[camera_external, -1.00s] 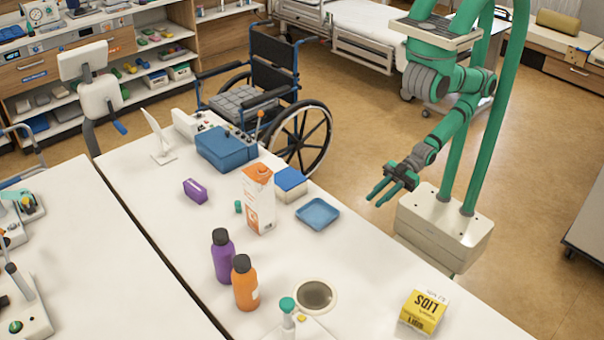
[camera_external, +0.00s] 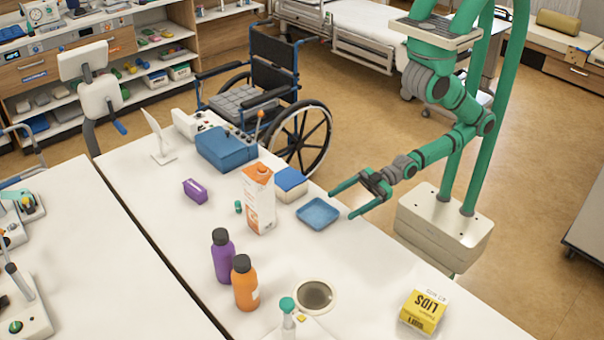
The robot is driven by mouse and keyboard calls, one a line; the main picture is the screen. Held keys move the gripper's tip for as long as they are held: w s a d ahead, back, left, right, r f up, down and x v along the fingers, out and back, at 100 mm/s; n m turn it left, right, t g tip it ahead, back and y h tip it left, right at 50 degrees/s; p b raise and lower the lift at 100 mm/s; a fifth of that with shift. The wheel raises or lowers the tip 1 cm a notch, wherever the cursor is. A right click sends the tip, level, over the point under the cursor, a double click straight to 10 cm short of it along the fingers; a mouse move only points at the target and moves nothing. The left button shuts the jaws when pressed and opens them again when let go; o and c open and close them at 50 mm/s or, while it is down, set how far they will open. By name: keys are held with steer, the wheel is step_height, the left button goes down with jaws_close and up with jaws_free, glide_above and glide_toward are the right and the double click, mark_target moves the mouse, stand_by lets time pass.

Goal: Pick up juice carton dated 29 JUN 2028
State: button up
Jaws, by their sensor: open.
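A tall white and orange carton (camera_external: 259,200) stands upright on the white table, with an orange cap on top. It looks like the juice carton, but no date can be read on it from here. My gripper (camera_external: 341,205) is open and empty, its two green fingers spread and pointing left toward the carton. It is to the right of the carton and apart from it, near the table's right edge and beside the blue tray.
The blue tray (camera_external: 318,213) and a blue-and-cream box (camera_external: 291,184) lie close to the carton's right. A purple bottle (camera_external: 223,257) and an orange bottle (camera_external: 245,283) stand in front. The table between has clear patches.

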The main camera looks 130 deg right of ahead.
steer(key=h, duration=0.2)
glide_toward(250, 201)
steer(key=shift+m, duration=0.4)
steer(key=s+f, duration=0.2)
steer(key=s, duration=0.1)
steer(key=s+f, duration=0.2)
steer(key=shift+s+f, duration=0.35)
steer(key=shift+s, duration=0.05)
steer(key=shift+w+d+r+n+g+y, duration=0.7)
steer(key=shift+w+d+r+g+y, duration=0.7)
steer(key=shift+w+r+y, duration=1.5)
steer(key=shift+t+h, duration=0.3)
steer(key=shift+h, duration=0.3)
steer(key=shift+w+r+x, duration=0.1)
steer(key=shift+r+x, duration=0.1)
steer(key=shift+x, duration=1.45)
steer(key=shift+w+r+x, duration=0.1)
steer(key=shift+r+x, duration=0.05)
steer(key=shift+x, duration=1.45)
steer(key=shift+r+x, duration=0.2)
steer(key=shift+x, duration=1.45)
steer(key=shift+d, duration=0.1)
